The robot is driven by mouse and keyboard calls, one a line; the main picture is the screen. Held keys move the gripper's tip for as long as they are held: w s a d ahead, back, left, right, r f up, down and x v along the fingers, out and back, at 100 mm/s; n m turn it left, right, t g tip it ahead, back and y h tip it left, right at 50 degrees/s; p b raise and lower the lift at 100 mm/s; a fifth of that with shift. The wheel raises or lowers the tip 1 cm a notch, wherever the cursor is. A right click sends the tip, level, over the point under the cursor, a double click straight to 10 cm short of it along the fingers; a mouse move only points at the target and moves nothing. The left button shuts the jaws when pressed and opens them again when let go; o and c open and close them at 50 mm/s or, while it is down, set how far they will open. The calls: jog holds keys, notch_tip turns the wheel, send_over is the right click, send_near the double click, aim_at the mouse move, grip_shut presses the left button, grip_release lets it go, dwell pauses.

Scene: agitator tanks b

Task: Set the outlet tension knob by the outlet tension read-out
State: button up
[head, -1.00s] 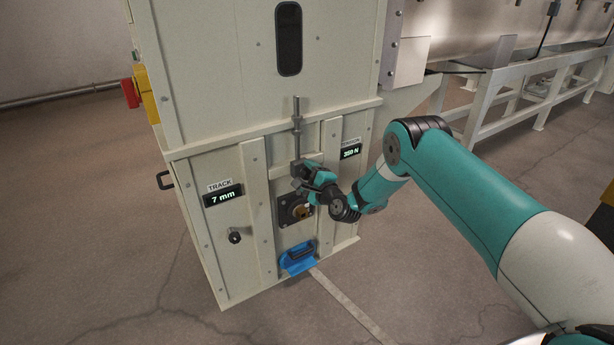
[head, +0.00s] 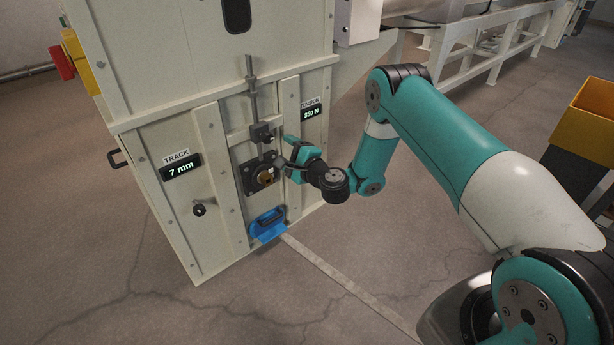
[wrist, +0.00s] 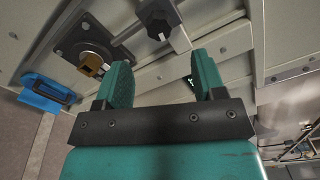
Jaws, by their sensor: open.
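The outlet tension read-out (head: 311,113) is a small dark display with green figures, seemingly 350 N, on the right of the cream panel. Its label is partly cut off from sight. A bit of it shows between my fingers in the wrist view (wrist: 191,80). My gripper (head: 284,151) is open and empty, in front of the panel below the read-out. In the wrist view its teal fingers (wrist: 162,62) point toward the panel. I cannot make out a tension knob below the read-out; my gripper and wrist cover that area. A dark knob-like block (head: 262,133) sits on the vertical rod.
A TRACK read-out (head: 181,166) shows 7 mm, with a small black knob (head: 199,209) below. A bearing (head: 262,174) with a brass shaft end and a blue bracket (head: 268,225) are left of my gripper. A yellow bin (head: 590,115) stands right. The front floor is clear.

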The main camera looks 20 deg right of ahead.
jog(key=shift+s+d+f+b, duration=0.15)
jog(key=shift+f+b, duration=0.25)
jog(key=shift+b, duration=0.3)
jog(key=b+v, duration=0.8)
jog(key=b, duration=0.8)
jog(key=shift+r, duration=0.4)
jog(key=shift+s+a+r, duration=0.1)
jog(key=shift+a, duration=0.2)
